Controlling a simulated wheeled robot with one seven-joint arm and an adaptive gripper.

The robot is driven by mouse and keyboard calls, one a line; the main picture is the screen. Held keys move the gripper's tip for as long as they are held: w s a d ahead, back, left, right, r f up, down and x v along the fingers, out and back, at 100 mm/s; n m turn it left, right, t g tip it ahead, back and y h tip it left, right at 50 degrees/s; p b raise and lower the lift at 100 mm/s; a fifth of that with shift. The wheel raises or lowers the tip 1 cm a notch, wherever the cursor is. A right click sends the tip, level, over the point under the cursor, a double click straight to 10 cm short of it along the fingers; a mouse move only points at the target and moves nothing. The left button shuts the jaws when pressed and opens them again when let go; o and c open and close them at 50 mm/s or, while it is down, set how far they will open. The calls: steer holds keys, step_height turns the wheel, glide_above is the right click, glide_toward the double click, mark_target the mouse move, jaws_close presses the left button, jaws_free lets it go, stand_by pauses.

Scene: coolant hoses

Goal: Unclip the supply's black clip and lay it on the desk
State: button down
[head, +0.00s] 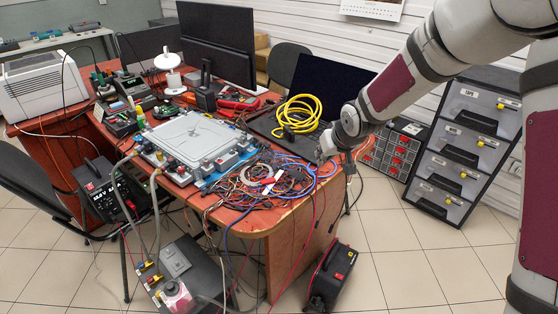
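The desk (290,218) has a reddish wooden top, with a tangle of coloured wires (265,182) over its front right part. My gripper (328,148) reaches in from the right, low over the desk's right end, beside the wires and the coiled yellow hose (298,113). Its fingers are small and merge with the clutter, so I cannot tell whether they are open or hold anything. A black box with a lit front (104,190), perhaps the supply, stands left of the desk, with leads at its front. I cannot pick out the black clip.
A grey plate with fittings (190,135) fills the desk's middle. Monitors (215,45) stand behind. A black-and-red case (331,272) is on the floor by the desk's right end. Drawer units (462,150) stand at the right. The tiled floor (410,265) at front right is clear.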

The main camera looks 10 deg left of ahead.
mark_target(277, 175)
steer(key=w+a+b, duration=0.1)
steer(key=a, duration=0.1)
steer(key=w+a+f+n+t+y+b, duration=0.1)
steer(key=a+b, duration=0.1)
steer(key=w+a+f+y+b, duration=0.1)
steer(key=a+b, duration=0.1)
steer(key=shift+w+a+n+t, duration=0.15)
steer(key=shift+a+n+t, duration=0.15)
steer(key=shift+a, duration=0.1)
steer(key=a+y+b, duration=0.1)
steer(key=a, duration=0.1)
steer(key=a+n+b, duration=0.1)
steer(key=a+b, duration=0.1)
steer(key=a+t+y+b, duration=0.1)
steer(key=a+b, duration=0.1)
steer(key=shift+w+a+n+y, duration=0.2)
steer(key=shift+n+y, duration=0.1)
steer(key=shift+n, duration=0.1)
steer(key=shift+a+r+y+b, duration=0.1)
steer(key=shift+a+y+b, duration=0.2)
steer(key=shift+a, duration=0.15)
step_height(277, 175, down, 6)
steer(key=b, duration=0.6)
steer(key=shift+f, duration=0.2)
steer(key=c, duration=1.5)
jaws_free()
steer(key=shift+o, duration=0.2)
steer(key=shift+s, duration=0.1)
